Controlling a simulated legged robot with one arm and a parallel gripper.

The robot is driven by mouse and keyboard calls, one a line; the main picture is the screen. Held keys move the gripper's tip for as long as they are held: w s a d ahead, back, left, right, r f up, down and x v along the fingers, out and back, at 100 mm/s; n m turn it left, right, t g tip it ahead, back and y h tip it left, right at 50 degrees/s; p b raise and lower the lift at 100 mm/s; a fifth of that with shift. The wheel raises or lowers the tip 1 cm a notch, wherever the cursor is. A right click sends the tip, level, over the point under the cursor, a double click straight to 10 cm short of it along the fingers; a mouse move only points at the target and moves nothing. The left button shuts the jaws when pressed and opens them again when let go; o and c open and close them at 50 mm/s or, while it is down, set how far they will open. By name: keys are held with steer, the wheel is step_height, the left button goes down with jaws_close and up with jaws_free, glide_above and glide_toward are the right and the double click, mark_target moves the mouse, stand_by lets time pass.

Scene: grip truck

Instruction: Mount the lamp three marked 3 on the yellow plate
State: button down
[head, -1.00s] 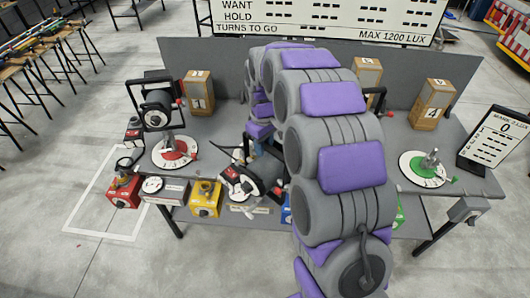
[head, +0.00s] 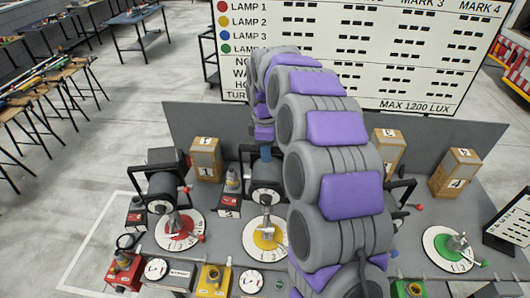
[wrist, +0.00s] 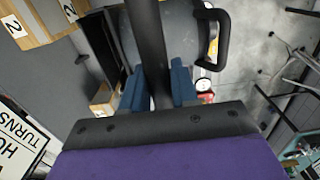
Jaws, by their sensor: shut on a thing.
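A black-and-grey lamp (head: 267,172) hangs below my gripper (head: 265,152) in the head view, roughly upright above the yellow plate (head: 279,239). A metal stem stands between lamp and plate; I cannot tell whether the lamp is seated on it or just above it. In the wrist view my gripper (wrist: 156,88) has its blue fingers shut on a dark bar of the lamp (wrist: 181,30). My arm hides what lies right of the plate.
Another lamp (head: 166,187) stands on the red plate (head: 190,235) to the left. The green plate (head: 437,245) at right has a bare metal stem. Cardboard boxes (head: 205,158) and (head: 455,172) stand along the grey back panel (head: 290,125). Coloured boxes line the front edge.

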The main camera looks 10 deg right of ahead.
mark_target(267, 167)
steer(key=shift+w, duration=0.15)
steer(key=shift+d+f, duration=0.1)
steer(key=shift+f, duration=0.2)
steer(key=shift+f+b, duration=0.95)
steer(key=shift+f, duration=0.85)
steer(key=shift+f+b, duration=0.3)
steer(key=shift+f, duration=3.45)
steer(key=c, duration=0.8)
jaws_free()
